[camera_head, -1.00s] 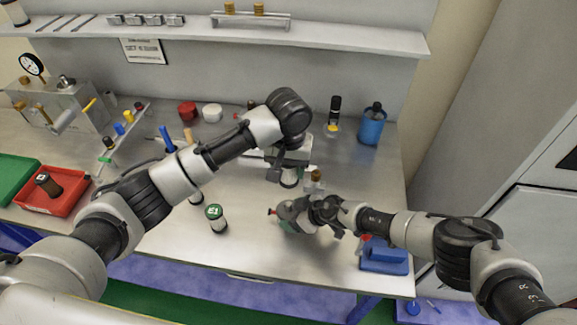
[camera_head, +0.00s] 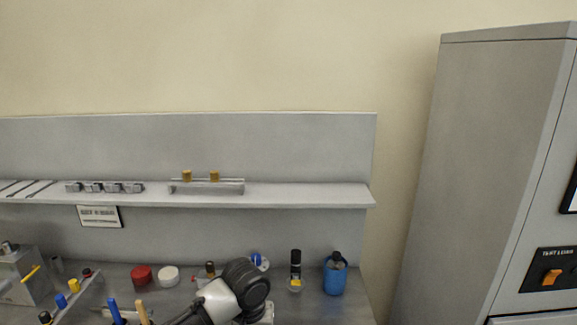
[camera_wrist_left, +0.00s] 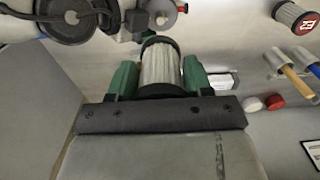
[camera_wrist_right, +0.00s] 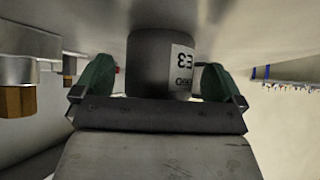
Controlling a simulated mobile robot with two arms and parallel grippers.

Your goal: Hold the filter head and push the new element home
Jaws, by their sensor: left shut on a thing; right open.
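In the left wrist view, my left gripper (camera_wrist_left: 160,78) has its green fingers shut on a white pleated filter element (camera_wrist_left: 160,62) with a dark rim. In the right wrist view, my right gripper (camera_wrist_right: 157,82) is open. Its green fingers stand either side of a dark grey cylinder (camera_wrist_right: 150,62) with a white label, with a gap on both sides. Another pleated element (camera_wrist_left: 296,17) with a red-marked end shows at the left wrist view's upper right. Neither gripper shows in the head view, and I cannot make out the filter head there.
My left arm's dark joint shows low in the head view. Behind it stand a red cap (camera_head: 141,275), a white cap (camera_head: 168,276), a black-topped bottle (camera_head: 296,270) and a blue container (camera_head: 335,274). A shelf (camera_head: 290,195) crosses the wall. A grey cabinet (camera_head: 480,150) stands right.

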